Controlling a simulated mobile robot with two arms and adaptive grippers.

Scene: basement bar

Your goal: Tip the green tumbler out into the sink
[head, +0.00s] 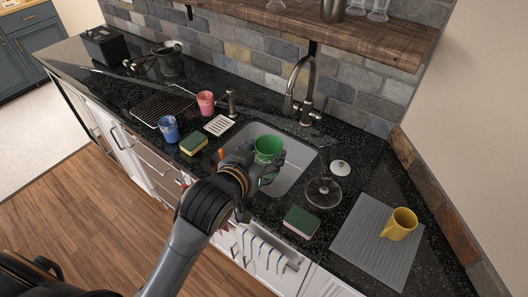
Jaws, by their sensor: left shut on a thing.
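The green tumbler (267,149) is over the sink (296,160) in the head view, near the sink's middle left. It looks roughly upright, with its open top showing. My left gripper (266,165) is shut on the tumbler from the near side. The gripper and arm hide part of the sink's near left rim. What is inside the tumbler is too small to tell. My right gripper is not in view.
The faucet (303,85) stands behind the sink. A blue cup (169,129), a pink cup (206,103) and a sponge (194,143) are left of it. A glass lid (323,192), another sponge (301,222) and a yellow mug (400,224) on a grey mat (368,252) are right.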

